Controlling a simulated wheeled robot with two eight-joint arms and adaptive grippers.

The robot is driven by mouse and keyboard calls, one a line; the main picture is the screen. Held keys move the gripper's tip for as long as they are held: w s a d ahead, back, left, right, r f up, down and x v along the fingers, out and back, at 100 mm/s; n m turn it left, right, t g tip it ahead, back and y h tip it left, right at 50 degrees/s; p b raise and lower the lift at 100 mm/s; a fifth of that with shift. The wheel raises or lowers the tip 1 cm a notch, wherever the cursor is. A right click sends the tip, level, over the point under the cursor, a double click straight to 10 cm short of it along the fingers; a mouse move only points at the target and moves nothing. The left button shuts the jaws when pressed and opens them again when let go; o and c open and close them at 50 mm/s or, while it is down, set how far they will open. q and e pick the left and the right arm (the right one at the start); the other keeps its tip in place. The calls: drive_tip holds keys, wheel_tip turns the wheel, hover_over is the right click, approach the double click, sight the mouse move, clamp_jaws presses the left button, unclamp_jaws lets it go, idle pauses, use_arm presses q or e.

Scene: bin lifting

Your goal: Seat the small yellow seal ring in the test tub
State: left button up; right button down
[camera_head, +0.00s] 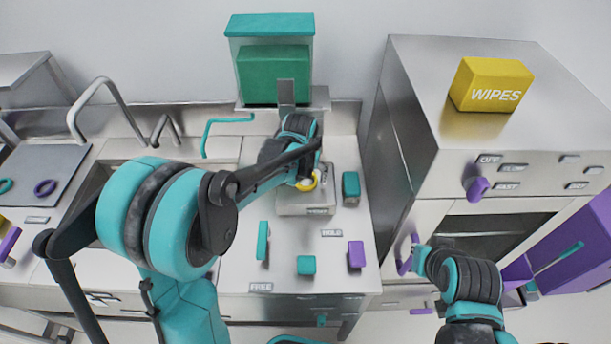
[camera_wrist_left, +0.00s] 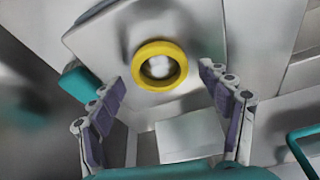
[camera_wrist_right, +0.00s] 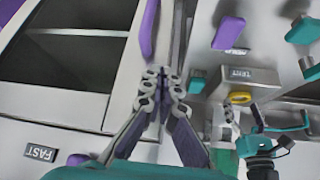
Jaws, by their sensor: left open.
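The small yellow seal ring (camera_head: 313,182) is at the grey metal test tub (camera_head: 318,197). The left wrist view shows the yellow ring (camera_wrist_left: 178,82) lying flat around a blurred white spot, over the shaded hollow of the tub (camera_wrist_left: 92,37). I cannot tell how deep it sits. My left gripper (camera_wrist_left: 160,82) is open above it, fingers on either side and apart from the ring. In the head view my left wrist partly covers the ring. My right gripper (camera_wrist_right: 162,78) is shut beside a purple handle (camera_wrist_right: 148,30); I cannot tell whether they touch.
A teal block (camera_head: 351,187) stands right of the tub. Teal (camera_head: 306,265) and purple (camera_head: 356,254) blocks lie in front, near the HOLD label. A teal-topped box (camera_head: 270,60) stands behind. The steel cabinet with yellow wipes (camera_head: 490,83) bounds the right; a sink lies left.

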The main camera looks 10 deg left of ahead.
use_arm(q)
drive_tip(key=v, duration=1.1)
drive_tip(key=shift+r, duration=0.2)
drive_tip(key=shift+s+f, duration=0.1)
drive_tip(key=shift+s, duration=0.05)
use_arm(e)
drive_tip(key=shift+s, duration=0.15)
